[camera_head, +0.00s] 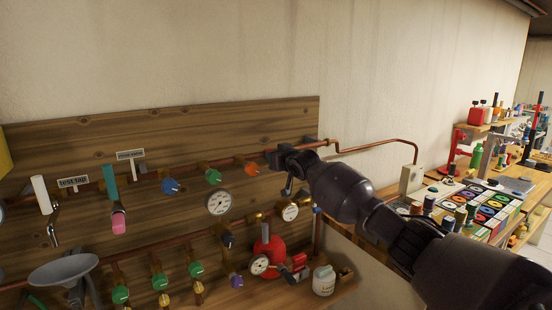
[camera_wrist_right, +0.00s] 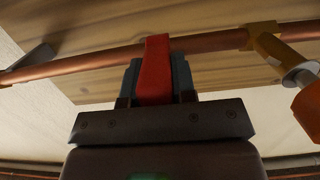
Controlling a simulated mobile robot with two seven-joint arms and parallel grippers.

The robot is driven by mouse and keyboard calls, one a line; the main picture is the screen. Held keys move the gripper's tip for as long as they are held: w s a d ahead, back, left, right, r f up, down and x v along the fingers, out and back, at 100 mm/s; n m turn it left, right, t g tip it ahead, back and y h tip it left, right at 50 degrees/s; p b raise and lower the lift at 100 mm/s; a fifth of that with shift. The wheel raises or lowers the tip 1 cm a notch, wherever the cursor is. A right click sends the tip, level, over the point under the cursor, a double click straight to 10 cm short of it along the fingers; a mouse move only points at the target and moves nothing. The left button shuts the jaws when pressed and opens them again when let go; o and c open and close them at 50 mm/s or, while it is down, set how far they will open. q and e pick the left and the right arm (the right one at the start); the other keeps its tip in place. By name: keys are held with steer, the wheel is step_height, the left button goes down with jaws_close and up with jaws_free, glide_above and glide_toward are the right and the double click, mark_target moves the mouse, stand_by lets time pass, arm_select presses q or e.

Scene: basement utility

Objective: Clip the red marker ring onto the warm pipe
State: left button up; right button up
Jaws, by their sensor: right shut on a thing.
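My right gripper (camera_head: 278,158) is at the upper copper pipe (camera_head: 317,145), near the right end of the wooden board. In the right wrist view the gripper (camera_wrist_right: 157,78) is shut on the red marker ring (camera_wrist_right: 155,60), which stands up between the fingers. The ring's upper end overlaps the copper pipe (camera_wrist_right: 100,57); I cannot tell whether it is around the pipe or only against it. The ring is hidden in the head view. Which pipe is the warm one is not readable from the small signs. My left gripper is not in view.
An orange-handled valve (camera_head: 251,169) sits left of the gripper, and a brass fitting (camera_wrist_right: 265,42) is close on the pipe. Gauges (camera_head: 218,202) hang below. A red pump (camera_head: 268,250) and a white jug (camera_head: 324,280) stand on the shelf. A cluttered bench (camera_head: 480,205) is at right.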

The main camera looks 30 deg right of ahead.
steer(key=shift+w, duration=0.25)
steer(key=o, duration=1)
steer(key=shift+s, duration=0.15)
steer(key=s+r+b, duration=0.1)
steer(key=s+b, duration=0.1)
steer(key=s, duration=0.8)
steer(key=shift+s+d+r, duration=0.15)
steer(key=shift+s+r, duration=0.05)
steer(key=shift+r, duration=0.15)
